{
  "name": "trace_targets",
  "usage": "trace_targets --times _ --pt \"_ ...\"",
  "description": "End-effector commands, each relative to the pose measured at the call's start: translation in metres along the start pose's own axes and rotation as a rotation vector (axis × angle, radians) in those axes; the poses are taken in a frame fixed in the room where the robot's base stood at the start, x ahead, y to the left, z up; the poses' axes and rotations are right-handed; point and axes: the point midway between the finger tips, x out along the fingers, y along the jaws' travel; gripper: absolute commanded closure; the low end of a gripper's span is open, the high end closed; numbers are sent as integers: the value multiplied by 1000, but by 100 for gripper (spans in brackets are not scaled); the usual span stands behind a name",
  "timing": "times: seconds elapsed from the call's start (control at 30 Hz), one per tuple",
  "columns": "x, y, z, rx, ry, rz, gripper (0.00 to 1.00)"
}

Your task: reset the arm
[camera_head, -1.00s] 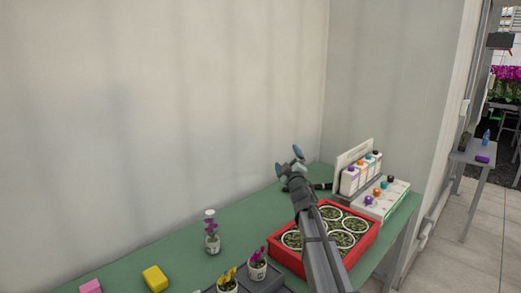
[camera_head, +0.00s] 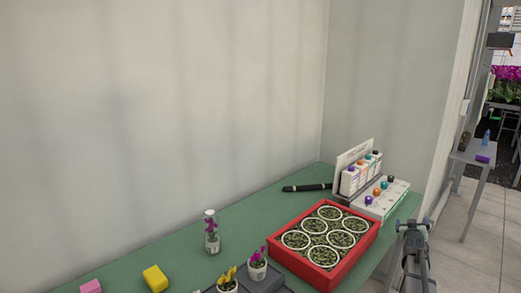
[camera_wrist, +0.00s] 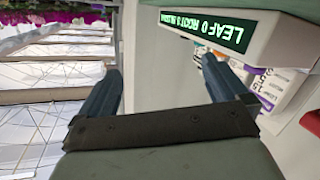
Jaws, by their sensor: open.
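My gripper (camera_wrist: 160,85) is open in the wrist view, with its two dark fingers spread apart and nothing between them. In the head view, part of my arm (camera_head: 412,250) shows at the lower right, just off the right end of the green table (camera_head: 180,262). It stands clear of the red crate (camera_head: 272,254). The wrist view looks past the fingers at a pale unit with a lit green text display (camera_wrist: 205,30), seen upside down, and at white bottles beside it.
The crate holds several round pots. Behind it are a rack of white bottles (camera_head: 362,178) and a black pen-like tool (camera_head: 307,187). A clear vial with a purple flower (camera_head: 211,233), potted flowers (camera_head: 257,266), a yellow block (camera_head: 155,278) and a pink block (camera_head: 91,286) stand leftward.

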Motion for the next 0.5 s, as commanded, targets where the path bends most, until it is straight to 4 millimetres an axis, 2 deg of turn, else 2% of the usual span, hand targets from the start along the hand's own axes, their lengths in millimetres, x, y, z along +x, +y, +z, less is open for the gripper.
trace_targets --times 0.03,0.17,0.2,0.3,0.37,0.5 --pt "-4 10 34 33 -62 2 0" --pt "-20 8 113 108 -223 -23 0" --pt "-27 2 136 126 -273 -37 0" --pt "-50 -21 188 162 -393 -79 0" --pt "-66 -39 217 177 -464 -108 0" --pt "-109 -89 274 194 -618 -182 0"
